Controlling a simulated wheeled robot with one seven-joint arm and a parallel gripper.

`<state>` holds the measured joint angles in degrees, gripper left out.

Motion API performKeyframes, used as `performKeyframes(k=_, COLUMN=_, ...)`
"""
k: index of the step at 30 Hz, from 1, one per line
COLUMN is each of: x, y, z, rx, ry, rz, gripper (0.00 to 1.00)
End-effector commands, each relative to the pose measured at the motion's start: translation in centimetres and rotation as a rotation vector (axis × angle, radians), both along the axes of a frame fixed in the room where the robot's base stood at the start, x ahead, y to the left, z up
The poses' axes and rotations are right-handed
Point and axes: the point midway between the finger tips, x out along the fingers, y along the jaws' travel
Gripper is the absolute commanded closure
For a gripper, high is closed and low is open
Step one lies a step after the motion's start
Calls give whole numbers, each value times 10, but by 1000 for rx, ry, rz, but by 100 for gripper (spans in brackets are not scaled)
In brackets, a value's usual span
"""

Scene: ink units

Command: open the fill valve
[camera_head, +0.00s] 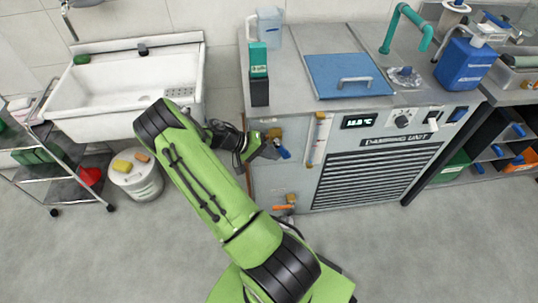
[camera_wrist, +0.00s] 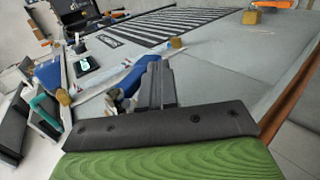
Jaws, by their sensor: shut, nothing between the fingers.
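A blue valve lever (camera_head: 284,153) is on the upper left of the grey cabinet's front, by a brass fitting (camera_head: 274,133). I take it as the fill valve; no label is legible. My gripper (camera_head: 272,151) is shut and empty, right beside the lever. In the wrist view, the blue lever (camera_wrist: 130,82) lies just left of my shut fingers (camera_wrist: 157,70) and is partly hidden behind them. I cannot tell whether they touch. A second valve with an orange-red handle (camera_head: 283,208) is low on the same front; its handle also shows in the wrist view (camera_wrist: 275,4).
A level tube (camera_head: 319,140) runs down the front, right of the blue lever. The display (camera_head: 358,121) and vent grille (camera_head: 370,178) are further right. A white sink (camera_head: 125,85), bucket (camera_head: 137,177) and trolley (camera_head: 60,180) stand left. Floor in front is clear.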

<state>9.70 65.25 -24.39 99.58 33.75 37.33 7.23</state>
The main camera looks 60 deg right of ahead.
Motion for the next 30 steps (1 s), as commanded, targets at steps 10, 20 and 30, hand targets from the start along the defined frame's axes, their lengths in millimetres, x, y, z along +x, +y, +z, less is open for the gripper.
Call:
performKeyframes(k=10, x=-9, y=-8, z=-2, rx=-78, ry=88, rz=-1, gripper=100)
performKeyframes(k=20, x=-13, y=-11, z=-2, rx=-75, ry=87, rz=-1, gripper=100)
performKeyframes(k=30, x=-13, y=-12, z=-2, rx=-75, ry=87, rz=-1, gripper=100)
